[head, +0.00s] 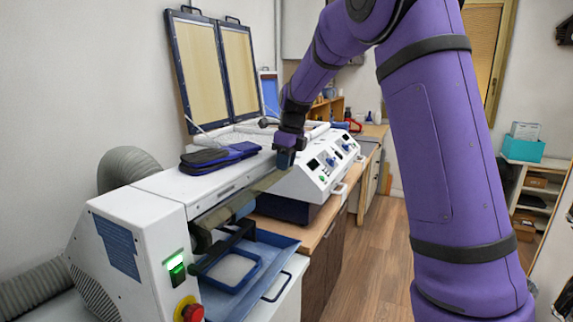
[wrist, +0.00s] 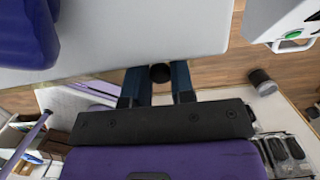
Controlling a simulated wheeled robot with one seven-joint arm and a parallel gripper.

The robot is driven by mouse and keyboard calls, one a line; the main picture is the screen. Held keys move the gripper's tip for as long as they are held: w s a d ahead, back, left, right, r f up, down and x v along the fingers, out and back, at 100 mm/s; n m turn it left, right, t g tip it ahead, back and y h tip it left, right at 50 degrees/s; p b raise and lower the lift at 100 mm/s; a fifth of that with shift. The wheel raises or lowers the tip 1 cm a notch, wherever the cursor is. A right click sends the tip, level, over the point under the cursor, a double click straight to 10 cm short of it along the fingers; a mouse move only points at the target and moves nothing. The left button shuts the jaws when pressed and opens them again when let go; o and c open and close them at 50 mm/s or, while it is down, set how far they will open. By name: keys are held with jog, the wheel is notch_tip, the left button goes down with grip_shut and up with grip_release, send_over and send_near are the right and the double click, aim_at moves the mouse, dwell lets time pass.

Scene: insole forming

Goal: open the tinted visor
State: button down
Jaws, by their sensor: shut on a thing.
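The tinted visor (head: 258,188) is a brownish see-through strip along the front edge of the white grinding machine (head: 150,225) in the head view. It slopes down and outward over the machine's opening. My gripper (head: 285,160) is at the visor's far right end, pointing down. In the wrist view my gripper's two blue fingers (wrist: 157,85) stand on either side of a small dark round knob (wrist: 160,73) beside the white housing. The gripper is shut on the visor there. The exact contact is partly hidden by the gripper.
A blue tray (head: 235,270) sits below the opening. A white press unit (head: 320,165) with knobs stands just beyond my gripper. A lit green switch (head: 177,270) and red button (head: 190,310) are at the near end.

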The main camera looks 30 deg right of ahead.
jog(key=shift+w+a+r+g+h, duration=0.1)
jog(key=shift+w+r+g+h, duration=0.1)
jog(key=shift+g+h, duration=0.35)
jog(key=shift+g, duration=0.25)
jog(key=c, duration=1)
grip_release()
jog(key=shift+r, duration=0.1)
notch_tip(320, 180, up, 11)
jog(key=shift+f, duration=0.2)
